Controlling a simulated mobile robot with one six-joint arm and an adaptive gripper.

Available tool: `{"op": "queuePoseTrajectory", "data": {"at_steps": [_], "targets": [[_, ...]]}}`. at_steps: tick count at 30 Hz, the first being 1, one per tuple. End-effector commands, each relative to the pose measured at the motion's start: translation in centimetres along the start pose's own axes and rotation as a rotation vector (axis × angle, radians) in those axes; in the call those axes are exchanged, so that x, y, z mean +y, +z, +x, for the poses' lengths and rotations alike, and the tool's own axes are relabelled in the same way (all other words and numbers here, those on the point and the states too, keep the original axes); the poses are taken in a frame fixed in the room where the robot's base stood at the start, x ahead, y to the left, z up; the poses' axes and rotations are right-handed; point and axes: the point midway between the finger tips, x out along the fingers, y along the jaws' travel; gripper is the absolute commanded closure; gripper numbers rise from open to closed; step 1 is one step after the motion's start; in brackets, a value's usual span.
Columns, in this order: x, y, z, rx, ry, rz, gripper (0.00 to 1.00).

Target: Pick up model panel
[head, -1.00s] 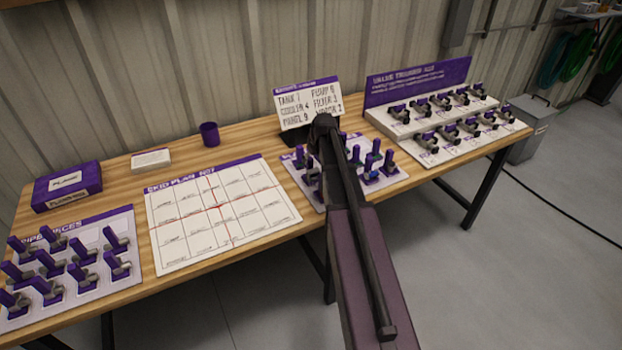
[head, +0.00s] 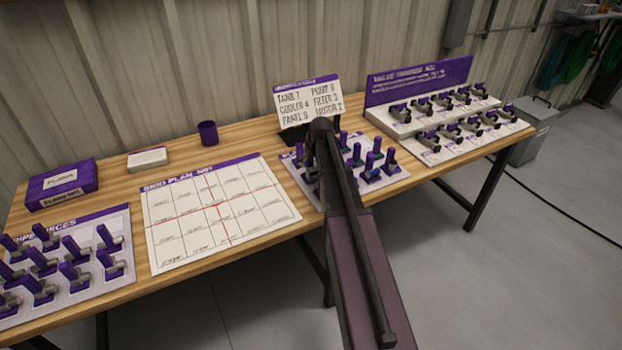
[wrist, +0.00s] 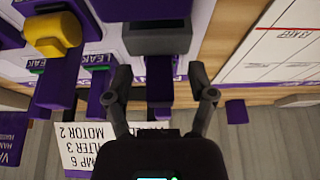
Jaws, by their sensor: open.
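The models with upright purple handles stand on a white board (head: 395,176) in the middle of the table. My arm hides part of that board in the head view. In the wrist view, which is upside down, a dark grey boxy model (wrist: 158,40) has a purple handle (wrist: 160,92) rising between my fingers. I cannot read a label that tells whether it is the model panel. My gripper (wrist: 160,76) is open, with one finger on each side of this handle. I cannot tell whether either finger touches it. A yellow model (wrist: 52,36) stands to its left.
A sign (head: 308,100) stands behind the board, close to my gripper. The skid plan sheet (head: 215,208) lies left of it and a valve rack (head: 440,125) stands right.

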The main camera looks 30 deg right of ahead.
Motion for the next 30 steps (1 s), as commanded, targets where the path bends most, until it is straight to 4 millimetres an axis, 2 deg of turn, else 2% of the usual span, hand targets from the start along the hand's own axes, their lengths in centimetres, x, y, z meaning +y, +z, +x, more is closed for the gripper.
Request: {"op": "queuePoseTrajectory", "data": {"at_steps": [1,6,24,26,30], "targets": [[0.02,0.06,0.66,0.0,0.0,0.0,0.29],[0.0,0.02,1.14,0.0,0.0,0.0,0.29],[-0.04,-0.01,1.11,0.0,0.0,0.0,0.29],[-0.04,-0.01,1.11,0.0,0.0,0.0,0.43],[-0.05,-0.01,1.11,0.0,0.0,0.0,0.85]]}}
